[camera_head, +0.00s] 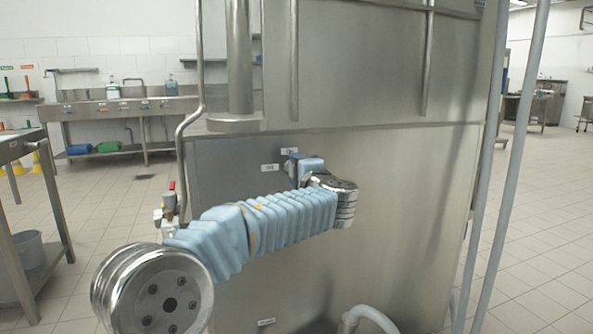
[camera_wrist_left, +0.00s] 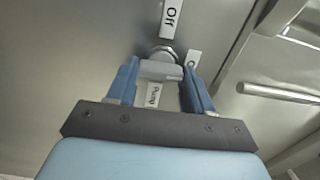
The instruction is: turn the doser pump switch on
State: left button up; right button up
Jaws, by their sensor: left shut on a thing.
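The pump switch (camera_wrist_left: 162,68) is a light grey knob on a round metal base, set in the steel panel. A white "Off" label (camera_wrist_left: 171,17) is above it in the left wrist view, and a label that seems to read "Pump" (camera_wrist_left: 153,94) is below it. My left gripper (camera_wrist_left: 161,74) has its two blue fingers on either side of the knob and is shut on it. In the head view my left gripper (camera_head: 291,166) is against the panel, and it and the wrist hide the switch. My right gripper is in neither view.
The large steel machine (camera_head: 410,220) fills the middle. A bent pipe (camera_head: 181,140) and a red-handled valve (camera_head: 171,196) are at its left edge. Upright grey pipes (camera_head: 500,170) stand at the right. A steel table (camera_head: 20,150) is at far left.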

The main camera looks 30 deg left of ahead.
pick_arm(q)
jog(key=shift+f, duration=0.1)
dwell(0.4)
jog(key=o, duration=1)
jog(key=shift+o, duration=0.2)
jog(key=b+v, duration=0.1)
jog(key=v, duration=1.2)
jog(key=shift+s+d, duration=0.2)
jog(key=shift+d, duration=0.2)
